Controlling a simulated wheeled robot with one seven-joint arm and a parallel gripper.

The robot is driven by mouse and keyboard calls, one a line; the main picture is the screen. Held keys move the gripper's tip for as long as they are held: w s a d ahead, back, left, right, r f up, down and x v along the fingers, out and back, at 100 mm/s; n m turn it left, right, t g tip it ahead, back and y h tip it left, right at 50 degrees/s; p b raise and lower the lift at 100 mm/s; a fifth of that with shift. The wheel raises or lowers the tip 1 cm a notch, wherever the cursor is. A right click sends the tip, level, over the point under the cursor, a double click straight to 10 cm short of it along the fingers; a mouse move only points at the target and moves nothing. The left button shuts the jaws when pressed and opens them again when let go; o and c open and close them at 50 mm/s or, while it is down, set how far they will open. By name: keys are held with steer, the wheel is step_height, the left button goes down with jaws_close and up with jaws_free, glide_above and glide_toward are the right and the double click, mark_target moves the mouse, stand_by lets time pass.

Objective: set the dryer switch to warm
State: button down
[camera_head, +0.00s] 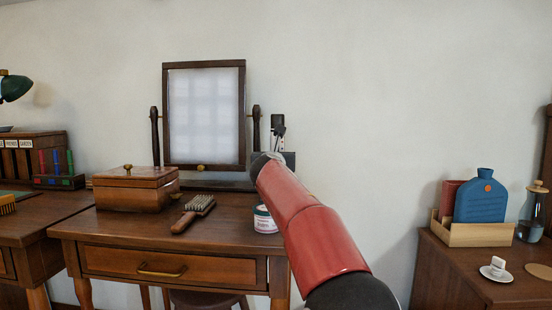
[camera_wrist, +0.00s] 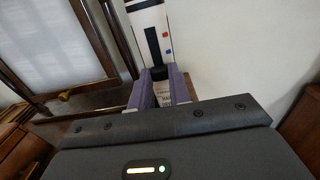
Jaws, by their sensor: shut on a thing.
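The dryer (camera_wrist: 147,25) fills the top middle of the wrist view as a white face with a long black slot, a red dot and a blue dot. A dark switch knob (camera_wrist: 159,72) sits at the lower end of the slot. My gripper (camera_wrist: 160,82) has its two purple-grey fingers on either side of the knob, shut on it. Dark print shows between the fingers, too small to read surely.
The mirror (camera_head: 204,115) stands close on the left. A wooden box (camera_head: 135,188), a hairbrush (camera_head: 194,212) and a small jar (camera_head: 264,219) are on the dressing table (camera_head: 110,225). A cabinet (camera_head: 462,265) at right holds a blue bottle (camera_head: 481,199). The wall between is bare.

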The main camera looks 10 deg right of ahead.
mark_target(275, 119)
step_height(275, 119, up, 4)
steer(key=p, duration=0.5)
steer(key=shift+r, duration=0.25)
steer(key=c, duration=1.3)
jaws_free()
